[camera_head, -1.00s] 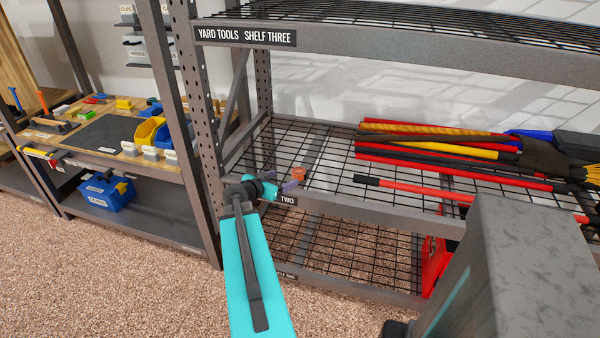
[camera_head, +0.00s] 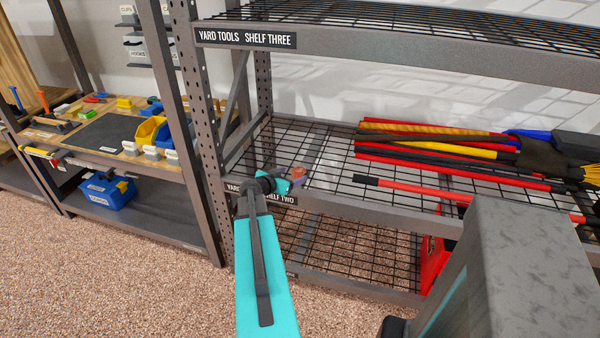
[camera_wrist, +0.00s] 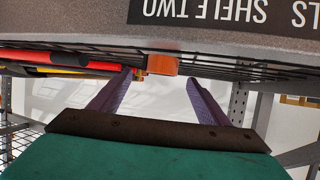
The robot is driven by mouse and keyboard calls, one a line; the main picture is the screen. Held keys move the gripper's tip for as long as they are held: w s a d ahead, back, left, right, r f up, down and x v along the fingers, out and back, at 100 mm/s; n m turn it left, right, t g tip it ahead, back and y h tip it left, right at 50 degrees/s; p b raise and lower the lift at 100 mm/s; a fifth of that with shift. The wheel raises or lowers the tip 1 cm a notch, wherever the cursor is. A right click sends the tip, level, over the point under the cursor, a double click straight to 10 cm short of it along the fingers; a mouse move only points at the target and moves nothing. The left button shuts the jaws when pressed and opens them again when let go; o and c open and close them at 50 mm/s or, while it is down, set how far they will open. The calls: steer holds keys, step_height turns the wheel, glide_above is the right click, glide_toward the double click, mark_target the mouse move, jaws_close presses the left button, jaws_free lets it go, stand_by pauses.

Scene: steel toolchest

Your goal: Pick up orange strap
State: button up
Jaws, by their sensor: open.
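The orange strap (camera_head: 298,171) is a small orange roll on the wire deck of shelf two, near its left front. It shows in the wrist view (camera_wrist: 163,65), partly hidden by the shelf's front beam. My gripper (camera_head: 295,183) is right by the strap in the head view, its purple fingers overlapping the lower part of it. In the wrist view, which is upside down, my gripper (camera_wrist: 158,80) has its two fingers spread with nothing held between them. The strap appears just beyond the fingertips, between them. I cannot tell whether they touch it.
The shelf front beam (camera_head: 350,212) runs close to my gripper. Long-handled yard tools (camera_head: 450,150) lie on the same deck to the right, with a red handle (camera_head: 420,188) nearest. Shelf three (camera_head: 400,55) is above. An upright post (camera_head: 205,130) stands left.

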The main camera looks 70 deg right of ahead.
mark_target(297, 171)
steer(key=shift+p+x, duration=0.7)
steer(key=shift+x, duration=0.35)
steer(key=shift+w+p+x, duration=0.15)
steer(key=shift+p+x, duration=0.15)
steer(key=shift+x, duration=0.5)
steer(key=shift+w+p+x, duration=0.15)
steer(key=shift+p+x, duration=0.15)
steer(key=shift+x, duration=0.45)
steer(key=c, duration=1.3)
steer(key=shift+r, duration=0.2)
